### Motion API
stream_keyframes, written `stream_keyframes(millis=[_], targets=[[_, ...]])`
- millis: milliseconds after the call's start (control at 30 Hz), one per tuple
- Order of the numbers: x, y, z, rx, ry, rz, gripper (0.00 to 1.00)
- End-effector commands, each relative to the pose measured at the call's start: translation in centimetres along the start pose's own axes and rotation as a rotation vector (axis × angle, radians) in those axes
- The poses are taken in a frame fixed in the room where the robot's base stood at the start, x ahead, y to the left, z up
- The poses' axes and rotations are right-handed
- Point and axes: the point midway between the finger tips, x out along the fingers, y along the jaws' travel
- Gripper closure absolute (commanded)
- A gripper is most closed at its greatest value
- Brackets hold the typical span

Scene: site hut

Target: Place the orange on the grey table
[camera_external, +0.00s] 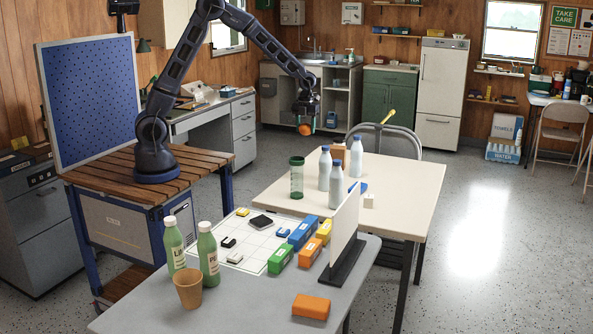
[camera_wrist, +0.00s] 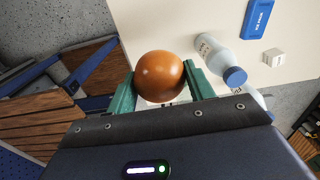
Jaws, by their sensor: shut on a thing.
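The orange (camera_external: 305,130) is held up in the air by my gripper (camera_external: 306,124), at the far left side of the cream table in the external view. In the wrist view the orange (camera_wrist: 160,76) sits between the two green fingers of my gripper (camera_wrist: 161,82), which are shut on it. The grey table (camera_external: 235,313) stands in the foreground of the external view. My gripper is well behind and above it. The grey table cannot be made out in the wrist view.
The grey table bears two green bottles (camera_external: 208,255), a tan cup (camera_external: 188,288), a gridded sheet (camera_external: 246,232), several coloured blocks, an orange block (camera_external: 311,306) and an upright panel (camera_external: 344,225). Its front middle is clear. The cream table (camera_external: 270,191) holds several bottles and a green-lidded container (camera_external: 297,178).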

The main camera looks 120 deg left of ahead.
Motion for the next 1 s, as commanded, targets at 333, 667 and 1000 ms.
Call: stream_keyframes(millis=[333, 667, 1000], targets=[[-3.7, -2.1, -2.1, 0.044, 0.000, 0.000, 0.73], [-3.7, -8.0, -9.3, 0.179, -0.002, 0.001, 0.73], [-3.6, -14.7, -21.2, 0.375, -0.002, 0.004, 0.73]])
